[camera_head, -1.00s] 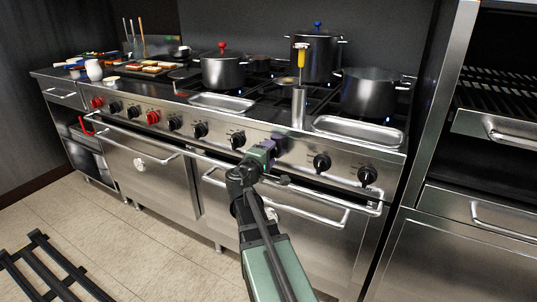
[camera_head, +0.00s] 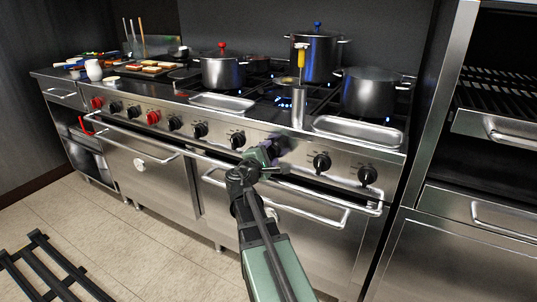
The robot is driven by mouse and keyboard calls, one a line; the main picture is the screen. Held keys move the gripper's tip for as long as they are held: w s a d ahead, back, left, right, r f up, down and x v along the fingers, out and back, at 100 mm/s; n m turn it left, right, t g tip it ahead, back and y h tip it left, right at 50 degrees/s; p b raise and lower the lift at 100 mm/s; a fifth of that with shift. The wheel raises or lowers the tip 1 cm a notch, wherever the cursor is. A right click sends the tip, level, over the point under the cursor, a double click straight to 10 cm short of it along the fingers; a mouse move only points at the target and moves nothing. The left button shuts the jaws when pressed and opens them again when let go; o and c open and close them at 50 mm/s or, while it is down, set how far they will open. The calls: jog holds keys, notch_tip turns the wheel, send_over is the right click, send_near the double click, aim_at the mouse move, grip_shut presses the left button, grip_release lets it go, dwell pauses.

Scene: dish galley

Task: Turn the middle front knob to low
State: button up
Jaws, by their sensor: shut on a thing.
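The range's steel control panel (camera_head: 217,134) carries a row of knobs. My gripper (camera_head: 277,147) is at the panel, right of a black knob (camera_head: 238,140) and left of another black knob (camera_head: 322,162). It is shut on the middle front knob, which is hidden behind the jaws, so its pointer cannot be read. Blue flame (camera_head: 283,101) shows on the burner behind, left of a tall steel cylinder (camera_head: 298,105).
A steel tray (camera_head: 222,103) and another tray (camera_head: 357,131) lie on the front edge of the range. Pots stand behind: one with a red lid knob (camera_head: 222,71), one with a blue lid knob (camera_head: 316,60) and a wide pot (camera_head: 369,95). An oven handle (camera_head: 330,218) runs below my gripper.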

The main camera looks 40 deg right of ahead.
jog(key=shift+n, duration=1.1)
jog(key=o, duration=0.9)
jog(key=v, duration=1.1)
